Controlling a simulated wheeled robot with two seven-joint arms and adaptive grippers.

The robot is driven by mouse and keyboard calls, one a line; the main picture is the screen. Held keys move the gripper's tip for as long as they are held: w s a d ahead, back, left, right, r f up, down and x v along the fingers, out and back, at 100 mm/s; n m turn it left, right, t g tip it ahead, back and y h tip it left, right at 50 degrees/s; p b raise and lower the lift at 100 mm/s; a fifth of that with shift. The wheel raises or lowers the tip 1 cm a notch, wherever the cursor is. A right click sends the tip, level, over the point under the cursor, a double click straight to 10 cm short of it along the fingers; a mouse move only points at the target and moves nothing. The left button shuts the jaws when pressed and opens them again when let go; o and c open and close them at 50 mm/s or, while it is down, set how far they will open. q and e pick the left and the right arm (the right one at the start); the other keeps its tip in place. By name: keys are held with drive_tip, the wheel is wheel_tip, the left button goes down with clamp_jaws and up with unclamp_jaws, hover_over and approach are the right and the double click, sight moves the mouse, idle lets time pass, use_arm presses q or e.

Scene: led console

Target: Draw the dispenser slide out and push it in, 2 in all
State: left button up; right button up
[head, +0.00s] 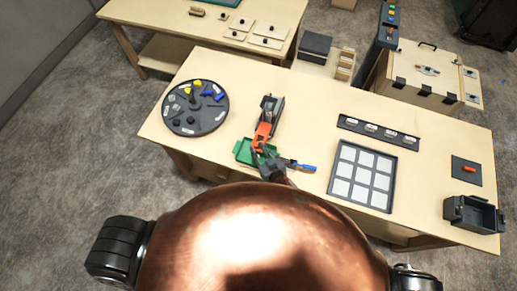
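The dispenser (271,104), a narrow dark grey body, stands on the near table left of its middle. Its orange slide (263,131) shows at the end nearer me. My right gripper (262,148) is at the near end of the orange slide, over the edge of a green tray (243,152). The gripper is small and partly overlapped here, so I cannot tell whether its fingers are closed on the slide or only beside it. My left gripper is not in view.
A blue-handled tool (303,167) lies right of my gripper. A round dark tray (212,120) with small parts is at left. A white-celled panel (340,188), a row of labelled pieces (378,132) and a dark open box (473,213) are at right.

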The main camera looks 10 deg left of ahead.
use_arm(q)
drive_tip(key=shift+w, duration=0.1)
use_arm(e)
drive_tip(key=shift+d, duration=0.1)
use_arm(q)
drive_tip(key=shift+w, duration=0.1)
use_arm(e)
drive_tip(key=v, duration=1.2)
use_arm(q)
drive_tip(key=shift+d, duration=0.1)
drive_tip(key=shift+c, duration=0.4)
use_arm(e)
drive_tip(key=shift+f, duration=0.1)
